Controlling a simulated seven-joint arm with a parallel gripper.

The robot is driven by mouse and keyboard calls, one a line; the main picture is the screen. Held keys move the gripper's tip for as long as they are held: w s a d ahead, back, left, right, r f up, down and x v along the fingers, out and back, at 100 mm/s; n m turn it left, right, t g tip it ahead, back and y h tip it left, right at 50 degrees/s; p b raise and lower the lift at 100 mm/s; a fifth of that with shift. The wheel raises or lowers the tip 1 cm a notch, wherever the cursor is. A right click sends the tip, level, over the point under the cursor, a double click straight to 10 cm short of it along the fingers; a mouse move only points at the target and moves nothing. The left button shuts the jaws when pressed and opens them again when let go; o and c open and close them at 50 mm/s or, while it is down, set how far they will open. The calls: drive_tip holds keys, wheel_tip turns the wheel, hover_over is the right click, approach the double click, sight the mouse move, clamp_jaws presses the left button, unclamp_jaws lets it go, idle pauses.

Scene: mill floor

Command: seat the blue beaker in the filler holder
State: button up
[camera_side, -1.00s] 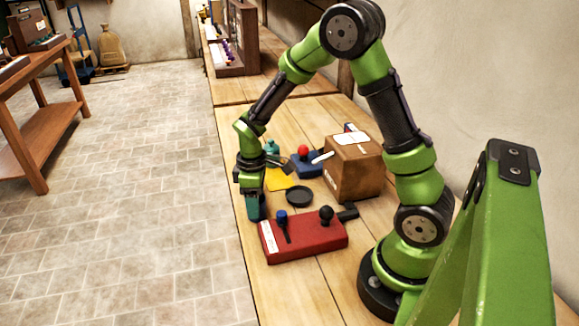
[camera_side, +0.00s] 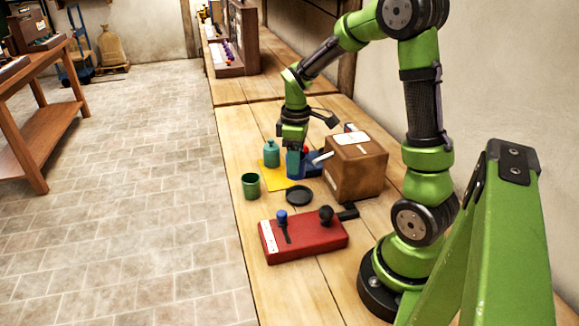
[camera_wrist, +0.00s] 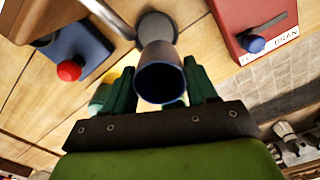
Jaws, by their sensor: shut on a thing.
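The blue beaker (camera_side: 293,166) is between the fingers of my gripper (camera_side: 292,151), which is shut on it. The beaker looks upright in the side view, over the right part of the yellow mat; its height above the bench is hard to judge. In the wrist view its blue rim and dark mouth (camera_wrist: 160,80) face the camera between the green fingers. The blue base (camera_side: 314,170) with a red ball (camera_wrist: 69,70) and a pale metal bar (camera_side: 322,157) is just right of the beaker. A dark round dish (camera_side: 299,195) lies nearer the camera. I cannot tell which part is the holder.
A green cup (camera_side: 251,186) and a teal bottle (camera_side: 271,154) stand left of my gripper, the bottle by the yellow mat (camera_side: 270,178). A brown box (camera_side: 355,172) stands right. A red lever panel (camera_side: 303,238) is in front. Bench space beyond the bottle is clear.

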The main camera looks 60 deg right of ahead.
sight(300, 177)
drive_tip(key=shift+s+d+f+n, duration=0.3)
drive_tip(key=shift+s+d+n, duration=0.1)
drive_tip(key=shift+s+d, duration=0.05)
drive_tip(key=shift+f+n, duration=0.25)
drive_tip(key=shift+n, duration=0.05)
drive_tip(key=shift+f, duration=2.7)
drive_tip(key=shift+f, duration=0.6)
drive_tip(key=o, duration=0.8)
drive_tip(key=shift+o, duration=0.2)
drive_tip(key=shift+r, duration=5.5)
